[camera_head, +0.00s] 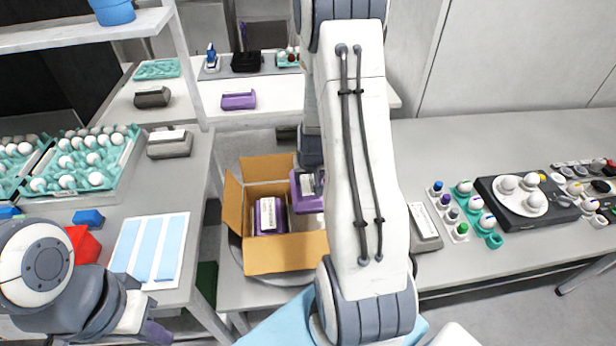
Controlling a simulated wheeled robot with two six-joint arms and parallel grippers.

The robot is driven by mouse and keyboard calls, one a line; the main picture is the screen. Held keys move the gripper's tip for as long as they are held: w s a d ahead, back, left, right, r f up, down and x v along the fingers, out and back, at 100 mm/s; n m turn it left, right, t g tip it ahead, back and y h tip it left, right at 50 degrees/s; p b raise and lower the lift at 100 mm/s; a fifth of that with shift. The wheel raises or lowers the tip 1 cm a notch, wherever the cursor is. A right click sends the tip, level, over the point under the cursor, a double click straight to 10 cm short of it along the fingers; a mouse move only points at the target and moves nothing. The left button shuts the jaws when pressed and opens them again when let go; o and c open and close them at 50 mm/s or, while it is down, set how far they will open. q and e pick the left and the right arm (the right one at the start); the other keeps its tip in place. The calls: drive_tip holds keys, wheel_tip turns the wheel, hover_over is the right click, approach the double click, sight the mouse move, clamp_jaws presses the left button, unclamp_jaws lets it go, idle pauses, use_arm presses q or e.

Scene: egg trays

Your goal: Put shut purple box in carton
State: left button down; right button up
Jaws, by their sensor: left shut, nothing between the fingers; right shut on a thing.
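An open brown cardboard carton (285,262) stands on a round grey support between the tables, flaps spread. One shut purple box (268,228) with a white label sits inside it. My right gripper (312,180) is shut on another shut purple box (304,203) with a pale label, at the carton's right side. My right arm partly hides that box and the carton's right edge, so I cannot tell how far the box is inside. My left gripper (152,332) is shut and empty at the bottom left, over the left table's front edge.
The left table holds teal egg trays (122,165), a grey box (170,143), a red container (83,245) and a blue-striped white sheet (150,248). A purple box (238,100) lies on the back table. The right table holds small egg trays and a black device (528,204).

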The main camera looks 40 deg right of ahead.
sight(311, 196)
wheel_tip(311, 196, down, 12)
drive_tip(key=b, duration=0.9)
drive_tip(key=shift+b, duration=0.35)
drive_tip(key=shift+f+b, duration=0.55)
drive_tip(key=o, duration=1.4)
drive_tip(key=shift+c, duration=0.2)
drive_tip(key=shift+s+a, duration=0.1)
drive_tip(key=p+v, duration=0.4)
drive_tip(key=v, duration=0.6)
drive_tip(key=shift+s+r, duration=0.1)
drive_tip(key=shift+r, duration=0.15)
